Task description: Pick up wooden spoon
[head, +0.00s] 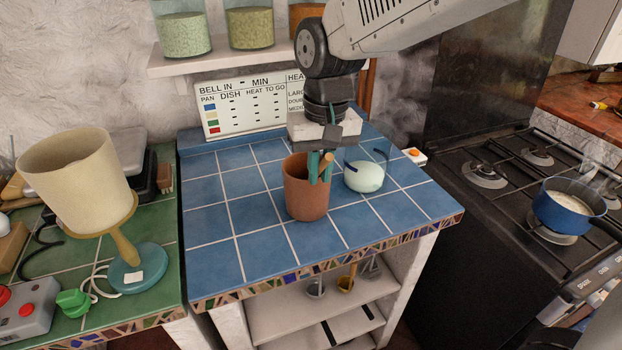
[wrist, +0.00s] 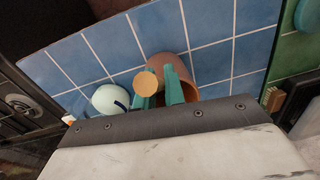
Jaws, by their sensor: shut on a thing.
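A brown terracotta pot (head: 304,198) stands on the blue-tiled counter, and its rim shows in the wrist view (wrist: 190,68). The wooden spoon (head: 327,160) stands in the pot with its tip at the rim. Its round, pale wooden end faces the camera in the wrist view (wrist: 147,84). My gripper (head: 319,168) points down at the pot's mouth, its teal fingers shut on the spoon. The fingers also show in the wrist view (wrist: 160,90). The lower part of the spoon is hidden inside the pot.
A stove with a blue pan (head: 568,208) is at the right. A lamp with a cream shade (head: 80,178) is on the green counter at left. Blue tiles left of the pot are clear.

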